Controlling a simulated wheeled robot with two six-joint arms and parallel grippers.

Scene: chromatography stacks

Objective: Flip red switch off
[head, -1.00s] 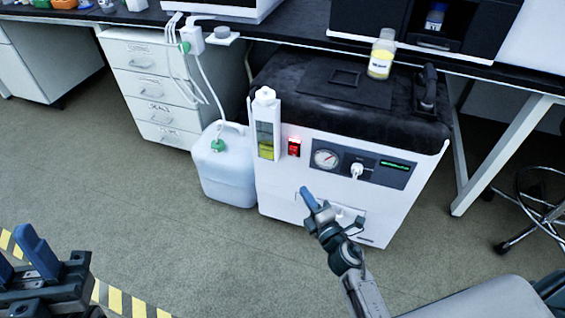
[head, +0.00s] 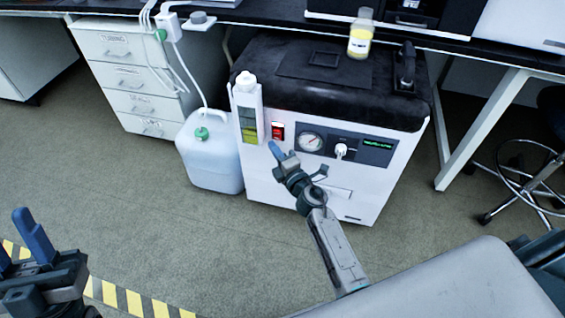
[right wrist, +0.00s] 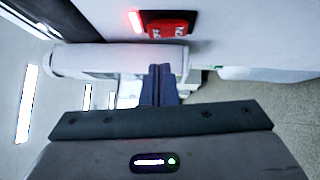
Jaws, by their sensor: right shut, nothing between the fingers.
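The red switch (head: 278,131) sits on the front panel of the white machine (head: 270,185), left of the round gauge. It glows red. In the right wrist view the red switch (right wrist: 168,27) is near the top, with a bright red light at its left end. My right gripper (head: 274,148) is shut and empty, its blue fingertips just below the switch in the head view. My left gripper (head: 32,237) is at the lower left, with blue fingers apart, away from the machine.
A bottle with yellow liquid (head: 248,108) is fixed left of the switch. The gauge (head: 311,142) and a white knob (head: 341,151) are to its right. A white jug (head: 210,155) stands on the floor at left. A yellow-labelled bottle (head: 360,34) stands above.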

